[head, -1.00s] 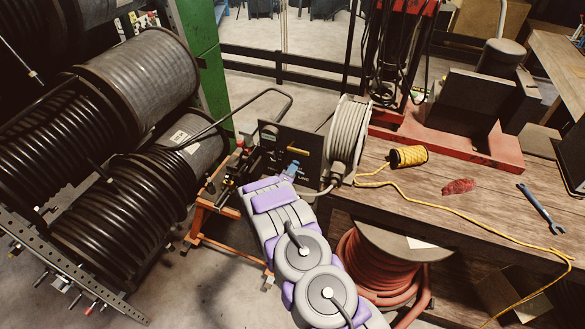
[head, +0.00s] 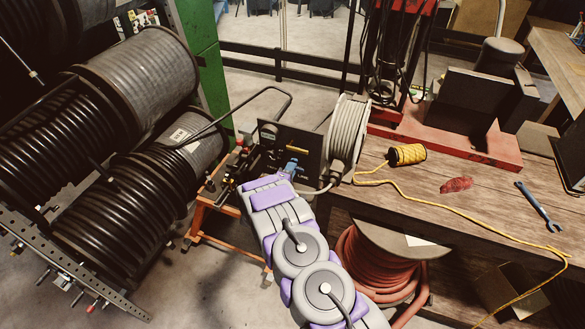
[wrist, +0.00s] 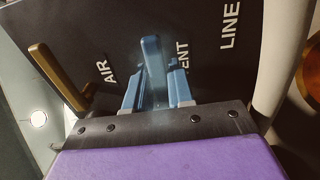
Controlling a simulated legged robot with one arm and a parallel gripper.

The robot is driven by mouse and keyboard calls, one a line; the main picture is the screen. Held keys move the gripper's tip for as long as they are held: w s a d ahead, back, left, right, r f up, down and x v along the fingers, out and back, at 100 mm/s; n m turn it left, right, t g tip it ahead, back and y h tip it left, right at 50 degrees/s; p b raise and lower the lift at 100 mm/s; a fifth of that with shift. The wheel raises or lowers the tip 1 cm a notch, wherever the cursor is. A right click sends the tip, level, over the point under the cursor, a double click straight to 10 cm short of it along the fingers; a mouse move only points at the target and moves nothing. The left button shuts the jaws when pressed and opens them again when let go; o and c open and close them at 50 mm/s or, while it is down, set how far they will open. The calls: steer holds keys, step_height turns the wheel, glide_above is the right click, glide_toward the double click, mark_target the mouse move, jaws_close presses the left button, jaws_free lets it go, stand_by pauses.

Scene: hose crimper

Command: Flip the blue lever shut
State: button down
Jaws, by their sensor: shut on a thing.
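The blue lever (wrist: 153,62) stands up in front of a dark panel (wrist: 205,35) in the wrist view, partly covering the word VENT. My gripper (wrist: 154,90) has its two pale-blue fingers either side of the lever and is shut on it. The lever's lower part is hidden by the gripper. In the head view, my gripper (head: 290,168) is at the dark panel (head: 310,145) on the orange-framed stand. Lever and fingers are too small and alike in colour there to tell apart.
A brass lever (wrist: 60,75) sits left of my gripper, by the word AIR. The panel also reads LINE at right. A grey hose reel (head: 347,135) stands close right of the panel. The wooden bench (head: 430,205) holds a yellow cord spool (head: 407,154) and a wrench (head: 538,207).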

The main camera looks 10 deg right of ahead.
steer(key=c, duration=1.3)
jaws_free()
steer(key=shift+w+a+r, duration=0.15)
steer(key=shift+a, duration=0.1)
steer(key=shift+c, duration=0.2)
steer(key=shift+o, duration=1.3)
steer(key=shift+w+f, duration=0.2)
steer(key=shift+f, duration=0.05)
steer(key=shift+s+r, duration=0.1)
steer(key=shift+s, duration=0.05)
steer(key=shift+s, duration=0.1)
steer(key=v, duration=1.7)
steer(key=shift+a+b, duration=0.25)
steer(key=shift+b, duration=0.2)
